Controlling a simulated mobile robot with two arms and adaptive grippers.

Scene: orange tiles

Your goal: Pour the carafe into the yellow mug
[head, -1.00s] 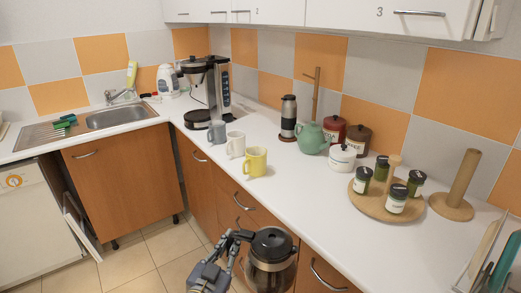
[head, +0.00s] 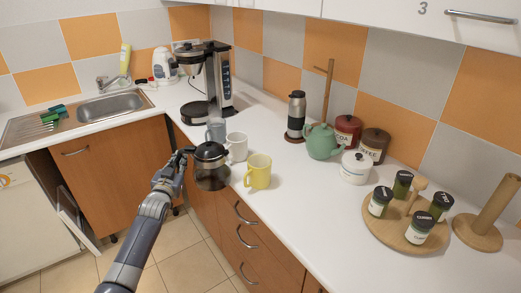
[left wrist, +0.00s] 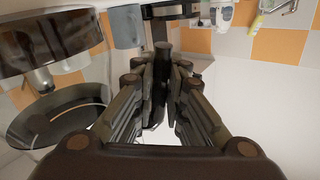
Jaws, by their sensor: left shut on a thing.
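The glass carafe (head: 211,178) with a black lid is in the head view, at the counter's front edge and left of the yellow mug. It looks roughly upright; its contents are unclear. My left gripper (head: 186,153) is shut on the carafe's handle, on its left side. In the left wrist view the fingers (left wrist: 160,95) close around a dark upright part, apparently the handle. The yellow mug (head: 258,172) stands upright on the counter, a little right of the carafe and apart from it in the picture. My right gripper is out of view.
A white mug (head: 237,146) and a grey mug (head: 216,130) stand close behind the carafe. The coffee maker (head: 222,80) is farther back. A green teapot (head: 322,142), white pot (head: 356,168) and spice tray (head: 388,233) stand right. Counter in front of the teapot is clear.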

